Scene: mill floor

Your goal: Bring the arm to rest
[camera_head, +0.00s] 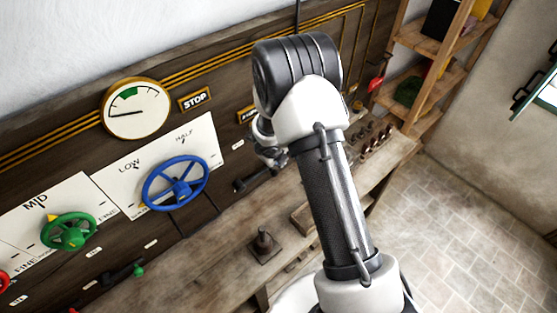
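My arm rises from the bottom of the view, and its bent elbow is near the top middle. My gripper (268,150) is mostly hidden behind the arm. Only a small part of metal shows left of the white joint, in front of the wooden panel. Whether its fingers are open or shut does not show. No held object can be made out.
A wooden panel carries a gauge (136,108), a blue handwheel (174,183), a green handwheel (69,231) and a STOP sign (195,100). A wooden bench (225,262) runs below. Shelves (431,45) stand at the back right. The tiled floor (465,220) at right is clear.

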